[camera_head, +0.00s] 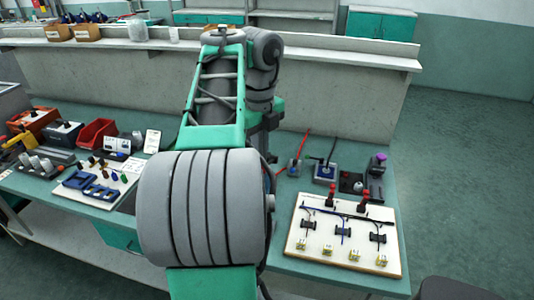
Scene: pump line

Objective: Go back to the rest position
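My arm fills the middle of the head view, rising from the bottom, bending at the top and coming down again over the workbench (330,272). A dark part at its lower end shows just right of the arm's large grey joint. The fingertips are hidden behind that joint, so I cannot tell whether my gripper is open, shut or holding anything.
On the bench, a white board (322,262) with cables and red-handled parts lies right. Left are a white board (70,193) with blue frames, a red bin (97,133) and an orange bin (33,121). A low wall (340,90) stands behind. Floor (470,170) is clear at right.

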